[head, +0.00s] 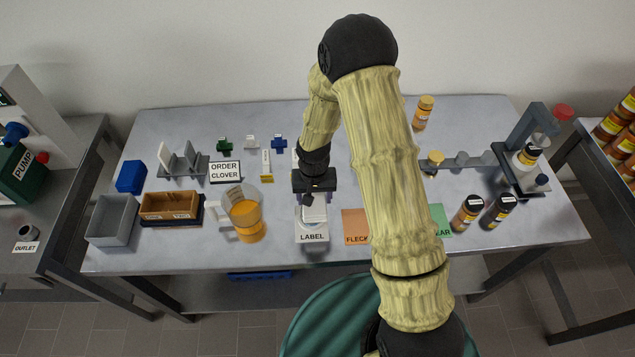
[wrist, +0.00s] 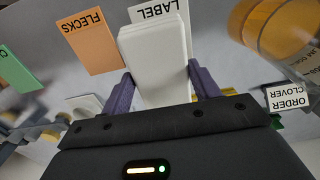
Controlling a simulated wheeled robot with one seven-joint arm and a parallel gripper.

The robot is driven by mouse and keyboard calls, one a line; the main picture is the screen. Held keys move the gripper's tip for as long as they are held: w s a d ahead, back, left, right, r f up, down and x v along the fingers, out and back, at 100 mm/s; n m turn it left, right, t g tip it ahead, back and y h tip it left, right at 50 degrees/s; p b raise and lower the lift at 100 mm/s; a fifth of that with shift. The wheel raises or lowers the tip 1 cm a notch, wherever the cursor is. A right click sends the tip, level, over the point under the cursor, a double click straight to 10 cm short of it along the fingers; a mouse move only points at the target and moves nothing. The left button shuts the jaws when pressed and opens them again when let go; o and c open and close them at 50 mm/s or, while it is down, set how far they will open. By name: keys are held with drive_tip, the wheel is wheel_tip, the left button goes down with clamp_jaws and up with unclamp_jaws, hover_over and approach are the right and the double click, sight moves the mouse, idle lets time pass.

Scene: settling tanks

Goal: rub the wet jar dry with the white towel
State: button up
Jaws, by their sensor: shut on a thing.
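My gripper (head: 314,190) points down over the white LABEL mat (head: 312,238) at the table's front middle. In the wrist view its two purple fingers (wrist: 160,90) are shut on a white, block-like folded thing with rounded corners, which looks like the white towel (wrist: 155,60). It also shows in the head view as a pale patch (head: 314,213) under the jaws. I cannot tell which jar is wet.
An orange-filled jug (head: 243,216) stands close left of my gripper. The FLECKS mat (head: 355,226) lies to the right. Left are a grey bin (head: 112,220) and a brown tray (head: 169,206). A dark stand (head: 521,160) holding a jar is at the right.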

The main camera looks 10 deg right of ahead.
drive_tip(key=a, duration=0.2)
drive_tip(key=shift+a, duration=0.3)
drive_tip(key=shift+a+f, duration=0.1)
drive_tip(key=shift+f, duration=0.05)
drive_tip(key=d, duration=0.3)
drive_tip(key=shift+d, duration=0.15)
drive_tip(key=shift+a+f, duration=0.15)
drive_tip(key=shift+a, duration=0.3)
drive_tip(key=shift+a+r, duration=0.25)
drive_tip(key=shift+a, duration=0.9)
drive_tip(key=shift+d+f, duration=0.1)
drive_tip(key=shift+f, duration=0.05)
drive_tip(key=d, duration=0.3)
drive_tip(key=shift+d, duration=0.1)
drive_tip(key=shift+a, duration=1.85)
drive_tip(key=d, duration=0.3)
drive_tip(key=shift+d, duration=0.45)
wheel_tip(320, 180, up, 8)
drive_tip(key=p, duration=0.5)
